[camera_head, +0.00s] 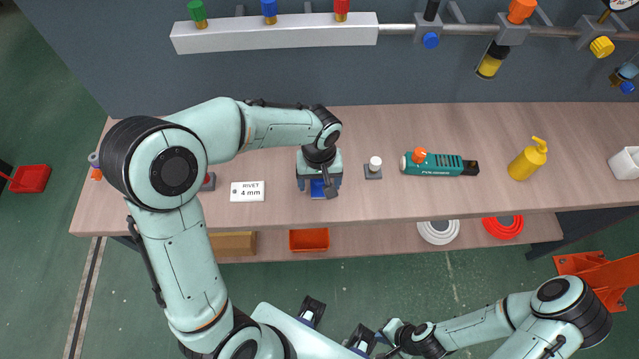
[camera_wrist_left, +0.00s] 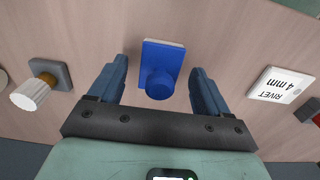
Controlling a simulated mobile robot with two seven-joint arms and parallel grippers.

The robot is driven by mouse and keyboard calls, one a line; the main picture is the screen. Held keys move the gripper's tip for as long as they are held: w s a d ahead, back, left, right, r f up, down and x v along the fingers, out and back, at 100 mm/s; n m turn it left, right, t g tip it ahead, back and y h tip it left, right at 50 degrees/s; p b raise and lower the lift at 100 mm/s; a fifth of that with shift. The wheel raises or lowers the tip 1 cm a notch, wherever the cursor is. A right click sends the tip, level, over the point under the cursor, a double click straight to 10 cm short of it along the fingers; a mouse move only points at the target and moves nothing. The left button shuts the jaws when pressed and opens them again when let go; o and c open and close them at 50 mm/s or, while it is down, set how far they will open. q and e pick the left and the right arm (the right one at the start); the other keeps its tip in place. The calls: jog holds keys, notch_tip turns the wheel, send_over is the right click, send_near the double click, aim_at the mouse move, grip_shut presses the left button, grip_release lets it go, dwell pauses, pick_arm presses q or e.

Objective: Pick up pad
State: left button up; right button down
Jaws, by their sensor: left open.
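A blue pad (camera_wrist_left: 164,55), a rectangular plate with a round blue knob, lies on the wooden bench top. In the head view only part of the blue pad (camera_head: 318,189) shows below my left gripper. My left gripper (camera_head: 319,184) is over it, pointing down. In the left wrist view the dark blue fingers of my left gripper (camera_wrist_left: 157,92) are spread, one on each side of the pad's knob, with gaps on both sides. Nothing is held. My right arm is low at the right; its gripper (camera_head: 362,341) is partly cut off at the bottom edge.
Beside the pad are a white "RIVET 4 mm" box (camera_head: 247,191) and a grey plate with a white knob (camera_head: 374,168). A red bin (camera_head: 309,240) is on the lower shelf.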

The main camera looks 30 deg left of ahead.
pick_arm(q)
jog(key=c, duration=1.2)
jog(key=shift+c, duration=0.2)
jog(key=shift+r, duration=0.15)
